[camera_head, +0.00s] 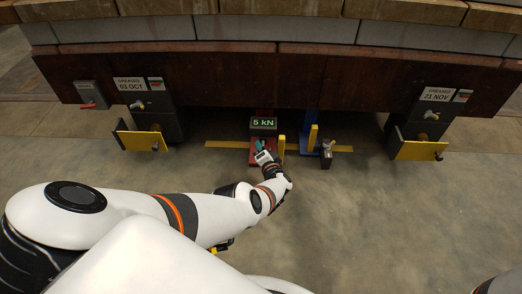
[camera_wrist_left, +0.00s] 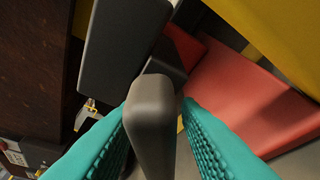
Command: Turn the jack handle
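A red jack (camera_head: 257,156) stands on the floor under the dark beam, with a box display (camera_head: 264,123) reading "5 kN" above it. My left gripper (camera_head: 261,145) is at the front of this jack, its teal fingertips by the jack. In the left wrist view a grey-brown jack handle (camera_wrist_left: 152,115) lies between the two teal fingers, which stand on either side of it. The right finger looks a little apart from the handle; contact at the left finger is unclear. The jack's red body (camera_wrist_left: 235,95) is behind. My right gripper is out of view.
A blue jack (camera_head: 304,141) with a yellow post and a grey handle (camera_head: 326,152) stands just right. Dark units with yellow plates flank at left (camera_head: 141,140) and right (camera_head: 418,150). The dark beam (camera_head: 215,80) hangs low overhead. The floor in front is clear.

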